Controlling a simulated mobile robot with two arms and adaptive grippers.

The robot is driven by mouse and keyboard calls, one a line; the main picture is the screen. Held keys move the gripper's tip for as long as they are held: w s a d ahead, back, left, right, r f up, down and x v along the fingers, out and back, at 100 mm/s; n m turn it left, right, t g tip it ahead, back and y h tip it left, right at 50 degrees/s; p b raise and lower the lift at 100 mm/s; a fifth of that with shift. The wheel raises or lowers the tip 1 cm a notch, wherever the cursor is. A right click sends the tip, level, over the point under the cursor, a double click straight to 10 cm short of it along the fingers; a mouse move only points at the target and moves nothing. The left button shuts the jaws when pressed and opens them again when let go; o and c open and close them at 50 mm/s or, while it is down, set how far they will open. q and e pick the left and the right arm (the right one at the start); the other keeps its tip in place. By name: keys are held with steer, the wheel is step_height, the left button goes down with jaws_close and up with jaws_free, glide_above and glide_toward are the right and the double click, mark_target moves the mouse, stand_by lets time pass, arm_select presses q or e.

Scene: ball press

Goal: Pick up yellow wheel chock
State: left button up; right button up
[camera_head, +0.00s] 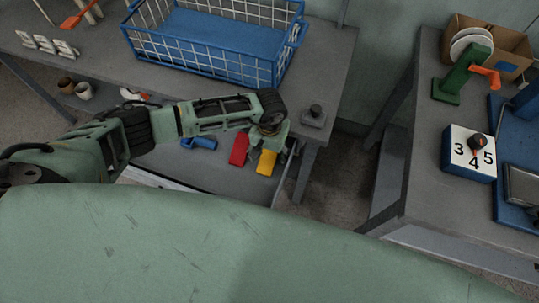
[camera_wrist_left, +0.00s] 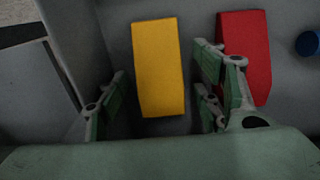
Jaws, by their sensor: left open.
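The yellow wheel chock (camera_head: 266,162) lies on the lower surface beneath the table, near its right end. In the left wrist view the yellow chock (camera_wrist_left: 158,68) lies ahead of the jaws, roughly between the lines of the two fingers. My left gripper (camera_head: 268,143) is above the yellow chock in the head view and hides part of it. The left wrist view shows my left gripper (camera_wrist_left: 157,95) open and empty, one finger on each side of the chock's near end. I cannot tell how far above the chock the fingers are. My right gripper is not in view.
A red chock (camera_head: 239,148) lies just beside the yellow one, close to one finger in the wrist view. A blue object (camera_head: 199,143) lies farther left. A blue wire basket (camera_head: 217,42) stands on the table above. A wall edge runs along the yellow chock's other side.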

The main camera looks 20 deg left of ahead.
arm_select(q)
steer(key=shift+c, duration=0.4)
steer(key=c, duration=1.3)
steer(key=shift+r, duration=0.2)
